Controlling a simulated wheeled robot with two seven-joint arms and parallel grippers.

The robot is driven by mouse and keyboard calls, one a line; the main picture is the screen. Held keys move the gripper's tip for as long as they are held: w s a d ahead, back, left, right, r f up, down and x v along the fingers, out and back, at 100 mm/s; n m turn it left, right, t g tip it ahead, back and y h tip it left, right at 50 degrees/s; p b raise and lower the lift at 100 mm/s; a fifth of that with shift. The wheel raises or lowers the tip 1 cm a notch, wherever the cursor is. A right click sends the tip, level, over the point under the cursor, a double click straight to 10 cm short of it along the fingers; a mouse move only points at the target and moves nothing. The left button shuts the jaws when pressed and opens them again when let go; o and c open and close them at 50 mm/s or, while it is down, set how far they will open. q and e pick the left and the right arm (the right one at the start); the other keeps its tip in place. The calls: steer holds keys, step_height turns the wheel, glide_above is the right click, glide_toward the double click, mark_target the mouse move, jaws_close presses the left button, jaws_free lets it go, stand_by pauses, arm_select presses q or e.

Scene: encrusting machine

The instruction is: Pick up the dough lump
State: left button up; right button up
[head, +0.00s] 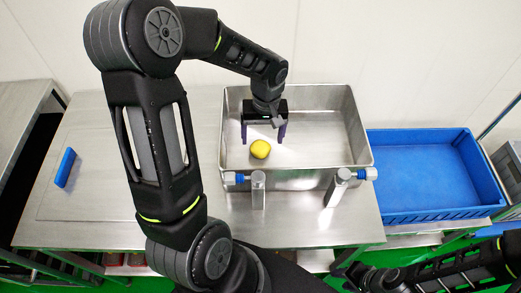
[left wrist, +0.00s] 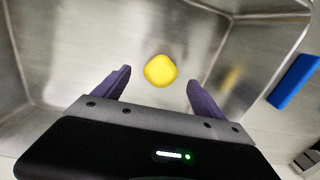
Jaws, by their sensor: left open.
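The yellow dough lump (head: 260,149) lies on the floor of the steel basin (head: 362,150), toward its left side. It also shows in the left wrist view (left wrist: 160,71), just beyond the fingertips and roughly centred between them. My left gripper (head: 264,137) is open and empty, reaching down into the basin, with its two purple fingers spread above the lump. In the left wrist view the fingers (left wrist: 158,80) stand either side of the lump and do not visibly touch it. My right arm shows at the lower right of the head view, but I cannot make out its gripper.
A blue crate (head: 480,172) stands empty right of the basin. Two metal posts (head: 258,190) (head: 338,188) with blue-and-white ends stand at the basin's front wall. A blue block (head: 66,167) lies on the steel table (head: 90,205) at the left. The basin's right half is clear.

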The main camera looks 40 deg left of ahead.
mark_target(261, 145)
arm_select(q)
steer(key=f+b, duration=0.2)
steer(key=f, duration=0.1)
steer(key=f+b, duration=0.1)
steer(key=f, duration=0.1)
steer(key=shift+a+f, duration=0.1)
steer(key=shift+a, duration=0.15)
steer(key=shift+c, duration=0.2)
stand_by(0.4)
steer(key=c, duration=1.5)
